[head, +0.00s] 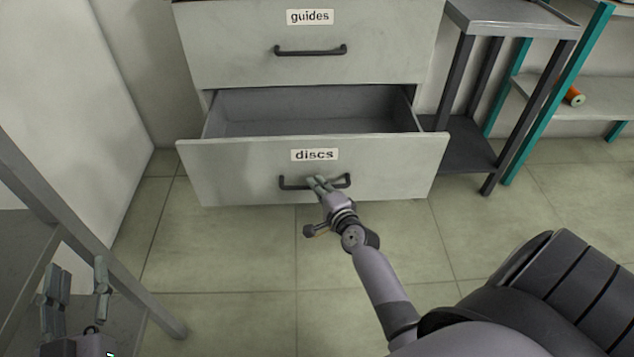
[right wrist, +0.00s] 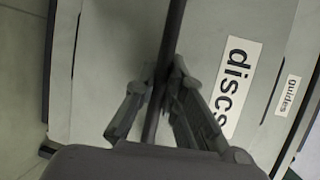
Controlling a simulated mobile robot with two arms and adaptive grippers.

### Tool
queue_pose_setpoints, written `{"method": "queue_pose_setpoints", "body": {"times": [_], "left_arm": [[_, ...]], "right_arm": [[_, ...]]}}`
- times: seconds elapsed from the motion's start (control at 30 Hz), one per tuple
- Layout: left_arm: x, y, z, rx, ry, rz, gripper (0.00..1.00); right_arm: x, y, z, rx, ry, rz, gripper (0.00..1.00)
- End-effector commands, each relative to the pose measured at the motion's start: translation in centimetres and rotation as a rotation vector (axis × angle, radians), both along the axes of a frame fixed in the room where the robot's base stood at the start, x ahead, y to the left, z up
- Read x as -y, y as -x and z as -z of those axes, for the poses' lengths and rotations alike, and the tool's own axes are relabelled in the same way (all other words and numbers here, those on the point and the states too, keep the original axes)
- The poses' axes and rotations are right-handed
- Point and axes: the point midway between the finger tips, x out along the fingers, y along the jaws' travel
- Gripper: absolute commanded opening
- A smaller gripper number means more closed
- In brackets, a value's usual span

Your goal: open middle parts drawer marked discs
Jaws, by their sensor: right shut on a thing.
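The discs drawer (head: 230,165) is pulled out, and its grey inside shows in the head view; the part I can see is empty. Its white label reads "discs" and also shows in the right wrist view (right wrist: 237,85). My right gripper (head: 318,183) is shut on the drawer's dark bar handle (head: 292,184). In the right wrist view the fingers close around the handle (right wrist: 175,30). My left gripper (head: 78,285) is at the lower left of the head view, away from the drawer, with its fingers apart and nothing between them.
The guides drawer (head: 230,50) above is shut. A grey stand (head: 467,145) is right of the cabinet, beside a teal-framed shelf (head: 590,95) holding an orange spool (head: 574,96). A grey frame (head: 90,255) stands at left. The floor (head: 240,250) before the drawer is clear.

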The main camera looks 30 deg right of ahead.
Motion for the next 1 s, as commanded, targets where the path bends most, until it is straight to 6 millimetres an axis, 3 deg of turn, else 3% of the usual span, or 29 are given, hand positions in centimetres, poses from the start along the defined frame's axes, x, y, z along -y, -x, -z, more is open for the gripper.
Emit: {"method": "queue_pose_setpoints", "body": {"times": [0.3, 0.33, 0.47, 0.77, 0.87, 1.0], "left_arm": [[0.0, 0.0, 0.1, -0.003, -0.001, 0.000, 0.40], [0.0, 0.0, 0.1, -0.003, -0.001, 0.000, 0.40], [0.0, 0.0, 0.0, -0.002, 0.000, 0.000, 0.40], [0.0, 0.0, 0.1, -0.002, 0.000, 0.000, 0.40], [0.0, 0.0, 0.1, -0.002, 0.000, 0.000, 0.40], [0.0, 0.0, 0.1, -0.002, 0.000, 0.000, 0.40]], "right_arm": [[0.0, 0.1, 0.1, -0.002, 0.002, -0.001, 0.00], [0.0, 0.1, 0.1, -0.002, 0.002, -0.001, 0.11], [0.0, 0.0, 0.1, -0.002, 0.002, -0.001, 0.20], [0.0, 0.1, 0.0, 0.000, 0.000, 0.000, 0.20], [-0.1, 0.7, -0.1, 0.000, 0.000, 0.000, 0.20], [-0.4, 2.9, -0.4, -0.002, -0.001, 0.001, 0.20]]}}
